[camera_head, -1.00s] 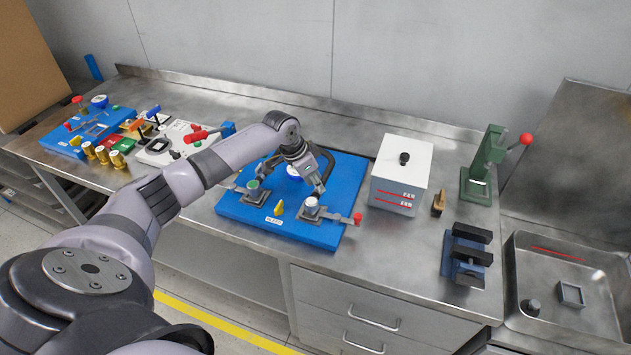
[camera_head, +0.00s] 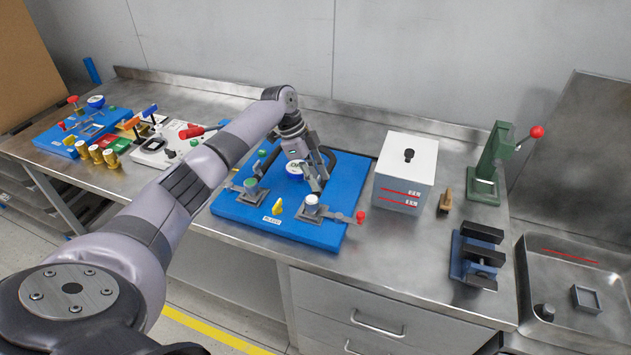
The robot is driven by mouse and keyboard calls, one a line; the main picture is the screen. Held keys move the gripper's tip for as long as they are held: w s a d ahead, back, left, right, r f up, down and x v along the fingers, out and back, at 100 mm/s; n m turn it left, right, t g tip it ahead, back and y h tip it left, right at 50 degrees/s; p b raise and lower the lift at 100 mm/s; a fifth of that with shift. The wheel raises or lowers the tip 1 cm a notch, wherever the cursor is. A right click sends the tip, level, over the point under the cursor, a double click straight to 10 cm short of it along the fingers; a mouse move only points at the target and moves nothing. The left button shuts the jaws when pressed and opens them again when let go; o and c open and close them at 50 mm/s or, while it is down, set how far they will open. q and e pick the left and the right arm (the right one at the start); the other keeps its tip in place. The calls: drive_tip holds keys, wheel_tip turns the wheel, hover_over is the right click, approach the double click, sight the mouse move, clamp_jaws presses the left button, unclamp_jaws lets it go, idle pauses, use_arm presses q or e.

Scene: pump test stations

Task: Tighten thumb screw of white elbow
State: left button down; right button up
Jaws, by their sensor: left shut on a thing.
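The white elbow (camera_head: 311,202) is a small upright piece with a white top on a grey block, at the front right of a blue board (camera_head: 265,224). My left gripper (camera_head: 318,185) reaches down over the board, its fingertips just above and behind the white top. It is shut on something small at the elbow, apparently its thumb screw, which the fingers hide. A similar elbow with a green top (camera_head: 251,184) stands to the left. My right gripper is not in view.
A red-ended lever (camera_head: 360,217) sticks out right of the white elbow. A yellow handle (camera_head: 277,207) and a blue-and-white round gauge (camera_head: 294,170) are on the board. A white box (camera_head: 404,175) and green press (camera_head: 486,170) stand to the right.

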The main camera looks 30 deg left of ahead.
use_arm(q)
drive_tip(key=shift+m, duration=0.3)
idle(0.4)
drive_tip(key=c, duration=1.2)
unclamp_jaws()
drive_tip(key=shift+c, duration=0.2)
drive_tip(key=shift+r, duration=0.1)
drive_tip(key=v, duration=1.1)
drive_tip(key=shift+a+r, duration=0.2)
drive_tip(key=shift+r, duration=0.2)
drive_tip(key=shift+f, duration=0.1)
